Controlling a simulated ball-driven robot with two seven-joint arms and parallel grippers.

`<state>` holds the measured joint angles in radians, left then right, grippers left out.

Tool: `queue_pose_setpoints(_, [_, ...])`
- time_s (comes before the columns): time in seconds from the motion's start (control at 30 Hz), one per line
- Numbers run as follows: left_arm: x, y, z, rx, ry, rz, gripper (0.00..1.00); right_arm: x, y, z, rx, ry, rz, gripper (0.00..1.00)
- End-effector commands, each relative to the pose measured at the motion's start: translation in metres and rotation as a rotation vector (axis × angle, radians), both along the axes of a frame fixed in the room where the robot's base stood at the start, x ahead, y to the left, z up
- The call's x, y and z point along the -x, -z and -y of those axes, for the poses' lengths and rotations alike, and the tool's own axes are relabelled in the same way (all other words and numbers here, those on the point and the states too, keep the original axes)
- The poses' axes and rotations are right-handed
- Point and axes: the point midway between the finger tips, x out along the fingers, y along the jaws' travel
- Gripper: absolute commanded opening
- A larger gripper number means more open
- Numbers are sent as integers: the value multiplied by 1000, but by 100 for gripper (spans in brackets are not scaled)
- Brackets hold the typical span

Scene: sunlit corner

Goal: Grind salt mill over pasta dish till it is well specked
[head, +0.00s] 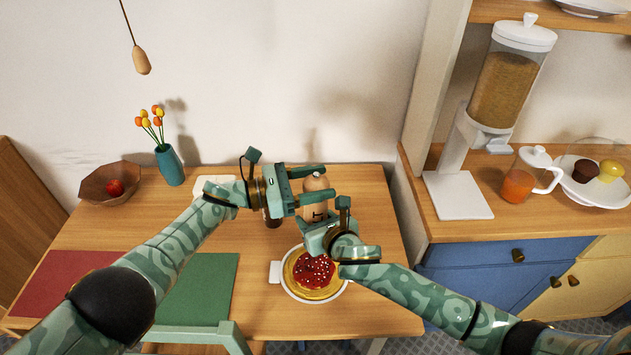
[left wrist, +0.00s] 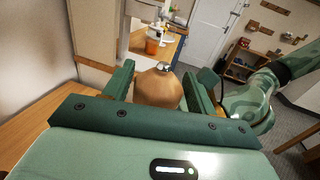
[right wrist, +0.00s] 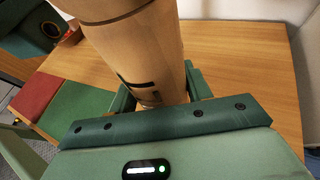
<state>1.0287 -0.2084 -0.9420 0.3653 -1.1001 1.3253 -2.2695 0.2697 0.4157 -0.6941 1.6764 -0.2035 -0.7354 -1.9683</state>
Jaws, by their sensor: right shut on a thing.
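The wooden salt mill (head: 314,183) is upright above the table, behind the pasta dish. My right gripper (head: 320,216) is shut on its lower body, which also shows close up in the right wrist view (right wrist: 140,50). My left gripper (head: 328,181) is around the mill's rounded top, one finger on each side. In the left wrist view the top (left wrist: 158,88) sits between the spread fingers, seemingly without being clamped. The pasta dish (head: 288,289) is a white round dish holding yellow pasta under red sauce with white specks. The mill's lower end is hidden in the head view.
A dark small object (head: 271,219) stands behind my left gripper. A green mat (head: 205,280), a red mat (head: 65,285), a bowl (head: 98,190) and a teal vase (head: 170,165) are to the left. A side counter with a cereal dispenser (head: 504,80) stands right.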

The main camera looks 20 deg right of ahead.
Motion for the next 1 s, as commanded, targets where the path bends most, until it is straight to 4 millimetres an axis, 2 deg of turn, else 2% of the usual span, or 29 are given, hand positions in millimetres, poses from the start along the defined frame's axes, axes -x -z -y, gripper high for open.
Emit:
queue_pose_setpoints(0.13, [-1,0,-4,1,-1,1,57,0,0,0,1,0,0,18])
queue_pose_setpoints(0.27, [-2,0,-19,1,-1,1,57,0,0,0,1,0,-1,18])
queue_pose_setpoints(0.5, [-5,1,-76,-2,-2,0,57,0,0,0,1,0,-1,18])
queue_pose_setpoints(0.7, [-6,1,-110,-2,-2,-1,57,0,0,0,1,0,-1,18])
queue_pose_setpoints(0.83, [-7,1,-119,0,0,-1,57,0,0,0,1,0,-1,18])
queue_pose_setpoints(1.0, [-7,1,-120,0,0,-1,57,0,0,0,1,0,-1,18])
